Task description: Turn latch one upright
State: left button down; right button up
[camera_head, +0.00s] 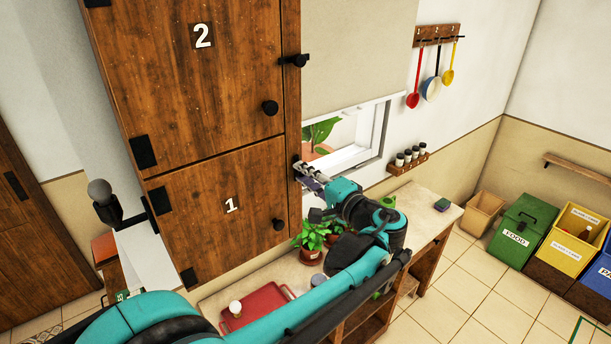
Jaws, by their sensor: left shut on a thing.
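A tall wooden cabinet has an upper door marked 2 (225,90) and a lower door marked 1 (200,230). My left gripper (304,172) is at the right edge of the cabinet, level with the top of door 1. It is shut on latch one (297,162), a small dark piece on the cabinet's edge. The fingers cover most of it, so I cannot tell its exact tilt. Latch two (295,61) is black and lies roughly level beside door 2. Both doors look closed. My right gripper is not in view.
Below my left arm is a counter (435,218) with a potted plant (311,236) and a red tray (262,299). Dark round knobs (270,108) stick out of the doors. A window (362,145) and spice rack (408,165) are right of the gripper. Coloured bins (522,230) stand far right.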

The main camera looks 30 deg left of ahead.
pick_arm(q)
jog(key=shift+f, duration=0.1)
jog(key=c, duration=1.3)
grip_release()
jog(key=v, duration=1.2)
